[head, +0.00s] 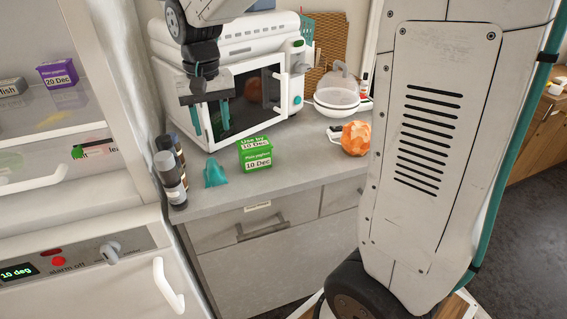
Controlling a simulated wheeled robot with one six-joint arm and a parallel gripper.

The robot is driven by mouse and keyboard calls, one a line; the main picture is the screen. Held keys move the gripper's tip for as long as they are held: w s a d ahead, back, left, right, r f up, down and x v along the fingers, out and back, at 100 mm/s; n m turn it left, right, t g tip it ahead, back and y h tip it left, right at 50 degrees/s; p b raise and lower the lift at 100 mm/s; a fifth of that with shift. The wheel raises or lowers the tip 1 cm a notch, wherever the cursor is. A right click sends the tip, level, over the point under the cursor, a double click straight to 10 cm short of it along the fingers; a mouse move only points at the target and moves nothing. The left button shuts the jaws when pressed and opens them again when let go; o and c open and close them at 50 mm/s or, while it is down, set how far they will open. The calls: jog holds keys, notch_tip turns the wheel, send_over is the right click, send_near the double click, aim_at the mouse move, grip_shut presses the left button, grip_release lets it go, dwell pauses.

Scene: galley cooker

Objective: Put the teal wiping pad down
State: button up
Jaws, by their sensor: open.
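The teal wiping pad (214,173) rests on the grey worktop, left of the green yoghurt box (255,153). It looks crumpled, with a raised peak in its middle. My gripper (211,128) hangs from above in front of the white oven, with its two teal fingers apart and nothing between them. The gripper is above the pad in the picture, with a visible gap between the fingertips and the pad.
The white oven (250,90) stands behind. An orange lump (355,138) and a lidded white pan (337,97) are to the right.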

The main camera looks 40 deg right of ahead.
jog(key=s+d+r+n+t, duration=0.1)
jog(key=s+d+n, duration=0.1)
jog(key=s, duration=2.4)
jog(key=shift+s+d+n, duration=0.15)
jog(key=shift+s+n, duration=0.1)
jog(key=shift+n, duration=0.35)
jog(key=shift+o, duration=0.4)
jog(key=shift+r, duration=0.1)
